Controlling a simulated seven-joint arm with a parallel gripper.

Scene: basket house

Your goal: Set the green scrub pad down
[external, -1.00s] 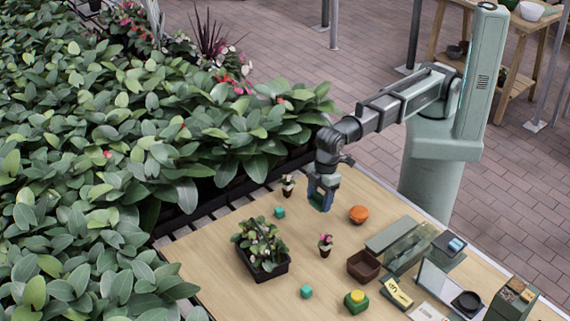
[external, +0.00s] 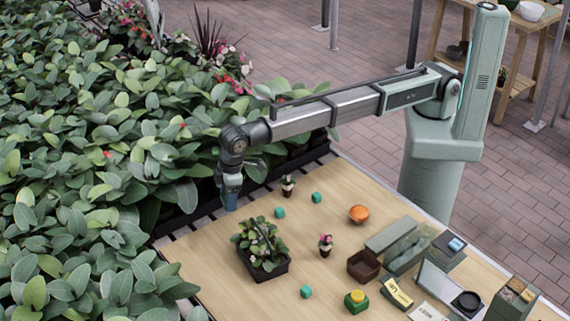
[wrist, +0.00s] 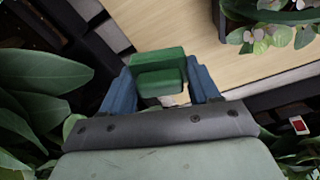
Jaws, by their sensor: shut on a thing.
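The green scrub pad (wrist: 158,72) shows in the wrist view as a dark green block between the two blue fingers. My gripper (wrist: 160,88) is shut on it. In the external view my gripper (external: 231,203) points down above the far left edge of the wooden table (external: 215,262), close to the leafy plants. The pad cannot be made out in the external view. In the wrist view bare table lies beyond the pad, and I cannot tell how far below the pad it is.
A potted plant in a dark tray (external: 268,272) stands right of my gripper. Dense foliage (external: 130,190) borders the left. The table's left front is clear.

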